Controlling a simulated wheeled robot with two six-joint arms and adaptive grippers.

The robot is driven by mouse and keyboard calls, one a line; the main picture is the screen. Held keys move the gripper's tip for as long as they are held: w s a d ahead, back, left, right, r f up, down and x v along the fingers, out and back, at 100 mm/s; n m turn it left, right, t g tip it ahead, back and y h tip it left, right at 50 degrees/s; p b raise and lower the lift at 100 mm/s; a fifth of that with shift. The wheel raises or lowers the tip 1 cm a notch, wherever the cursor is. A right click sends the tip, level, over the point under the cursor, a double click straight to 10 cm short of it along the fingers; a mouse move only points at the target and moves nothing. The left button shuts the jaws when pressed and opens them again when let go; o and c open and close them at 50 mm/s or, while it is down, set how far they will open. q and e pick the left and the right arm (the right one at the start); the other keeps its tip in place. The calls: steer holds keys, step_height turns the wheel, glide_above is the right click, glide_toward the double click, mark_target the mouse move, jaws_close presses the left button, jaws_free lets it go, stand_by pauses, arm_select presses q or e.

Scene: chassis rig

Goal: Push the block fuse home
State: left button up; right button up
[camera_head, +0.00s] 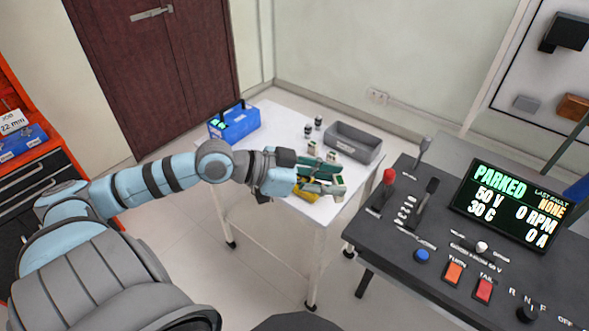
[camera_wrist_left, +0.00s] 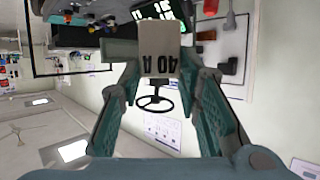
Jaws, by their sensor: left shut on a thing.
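My left gripper (camera_head: 326,178) reaches from the left over the white table. In the left wrist view, its two teal fingers (camera_wrist_left: 160,85) are closed on the sides of a pale block fuse marked 40 A (camera_wrist_left: 160,62), with the lettering upside down. In the head view the fingers and wrist largely cover the fuse, and I cannot make out what lies directly under it. The slot for the fuse cannot be told in either view. My right gripper is in neither view.
The white table (camera_head: 275,118) holds a blue box (camera_head: 234,123), a grey bin (camera_head: 368,151), small dark cylinders (camera_head: 308,131) and small green-and-white parts (camera_head: 312,148). A dark console (camera_head: 405,235) with levers stands right; its screen (camera_head: 510,205) reads PARKED. Floor is clear left of the table.

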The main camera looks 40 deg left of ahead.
arm_select(q)
steer(key=w+a+n+t+y+p, duration=0.1)
steer(key=w+a+n+t+y, duration=0.1)
steer(key=w+a+n+y, duration=0.45)
steer(key=w+a+n+t+y+p, duration=0.1)
steer(key=w+a+n+y, duration=0.15)
steer(key=w+a, duration=0.7)
steer(key=s+f+b, duration=0.1)
steer(key=f, duration=0.5)
steer(key=s+a+f+b, duration=0.1)
steer(key=f+b, duration=0.1)
steer(key=f, duration=0.4)
steer(key=s+a+f+b, duration=0.1)
steer(key=f+b, duration=0.1)
steer(key=f, duration=0.5)
steer(key=shift+s+a+f, duration=0.1)
steer(key=shift+a, duration=0.05)
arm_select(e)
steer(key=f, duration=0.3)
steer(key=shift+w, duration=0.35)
arm_select(q)
steer(key=shift+f+b, duration=0.15)
steer(key=shift+b, duration=0.2)
steer(key=o, duration=1.1)
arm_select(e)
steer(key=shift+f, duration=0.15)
